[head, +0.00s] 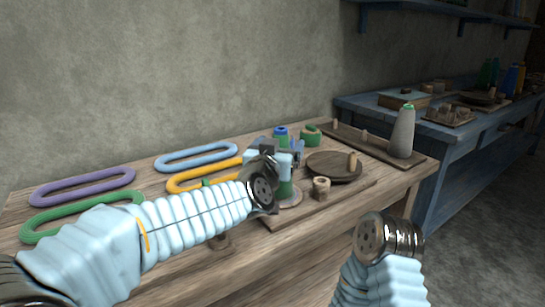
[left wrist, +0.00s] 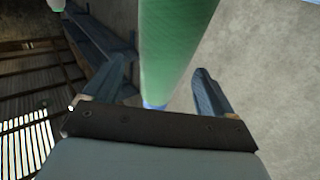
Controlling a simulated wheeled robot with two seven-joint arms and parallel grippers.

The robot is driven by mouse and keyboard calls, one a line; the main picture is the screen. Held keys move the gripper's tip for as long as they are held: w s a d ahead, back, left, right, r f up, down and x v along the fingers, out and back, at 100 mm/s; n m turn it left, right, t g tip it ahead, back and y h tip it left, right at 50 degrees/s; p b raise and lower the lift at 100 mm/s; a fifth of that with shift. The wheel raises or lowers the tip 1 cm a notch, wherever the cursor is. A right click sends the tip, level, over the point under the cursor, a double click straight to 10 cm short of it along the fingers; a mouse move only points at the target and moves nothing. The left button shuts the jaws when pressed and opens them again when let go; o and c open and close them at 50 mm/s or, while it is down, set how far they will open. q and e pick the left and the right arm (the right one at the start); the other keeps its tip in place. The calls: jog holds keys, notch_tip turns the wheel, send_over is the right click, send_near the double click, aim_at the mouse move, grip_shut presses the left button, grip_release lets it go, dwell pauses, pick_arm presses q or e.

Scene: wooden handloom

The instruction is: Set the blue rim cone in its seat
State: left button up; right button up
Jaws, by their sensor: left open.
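The cone (head: 285,188) is green with a blue rim and stands at the middle of the loom table. Its blue top shows above my left gripper (head: 290,153), which hides its middle. In the left wrist view, the green cone (left wrist: 176,45) passes between the two open fingers, with its blue end (left wrist: 154,105) close to the palm. The fingers stand apart on both sides, and I see a gap to each. The cone's foot is by a pale round base (head: 290,198); how it sits there is partly hidden. My right arm is at the lower right; its gripper is out of view.
A dark round plate (head: 328,167) and a small wooden spool (head: 321,188) are right of the cone. A green ring (head: 311,136) lies behind. A grey cone (head: 403,135) stands at the right. Purple (head: 84,186), green, blue and orange loops lie left.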

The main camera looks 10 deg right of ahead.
pick_arm(q)
jog(key=v, duration=1.3)
